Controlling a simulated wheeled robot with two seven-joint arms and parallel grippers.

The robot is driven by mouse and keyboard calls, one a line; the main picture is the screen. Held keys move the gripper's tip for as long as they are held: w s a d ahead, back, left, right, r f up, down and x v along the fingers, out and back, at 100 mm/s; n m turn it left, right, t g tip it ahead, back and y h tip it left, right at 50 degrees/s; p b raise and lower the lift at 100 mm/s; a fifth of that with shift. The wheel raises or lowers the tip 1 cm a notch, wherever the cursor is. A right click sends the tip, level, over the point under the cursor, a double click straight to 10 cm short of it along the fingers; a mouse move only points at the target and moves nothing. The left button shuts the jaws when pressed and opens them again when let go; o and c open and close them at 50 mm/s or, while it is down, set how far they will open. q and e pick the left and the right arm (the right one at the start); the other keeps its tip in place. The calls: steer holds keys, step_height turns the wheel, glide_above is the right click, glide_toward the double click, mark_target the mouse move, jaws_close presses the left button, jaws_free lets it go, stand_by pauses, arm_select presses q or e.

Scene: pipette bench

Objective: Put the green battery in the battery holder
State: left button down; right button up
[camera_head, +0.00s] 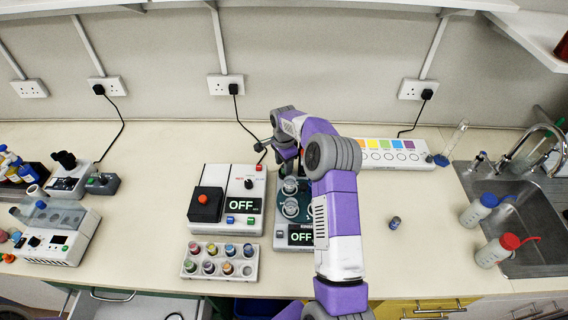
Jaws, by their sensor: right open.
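My right gripper (286,160) is open at the end of the purple arm, over the back of the device with round glass vessels. My arm hides part of that device. A white rack (184,270) at the front holds several small cylinders with coloured tops, one of them greenish (190,266); they are too small to tell for sure whether they are batteries. A small dark-blue cylinder (395,222) stands alone on the bench to the right. A white strip (420,162) at the back has coloured squares and a row of round marks or slots. My left gripper is not in view.
A white box with a red button (203,199) and an OFF display stands left of the vessel device (282,243), which also reads OFF. A sink (520,255) with two wash bottles is at the right. The bench around the lone cylinder is clear.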

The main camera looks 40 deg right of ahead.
step_height(320, 180, up, 12)
steer(key=shift+r+p, duration=0.25)
steer(key=shift+p, duration=0.15)
stand_by(0.4)
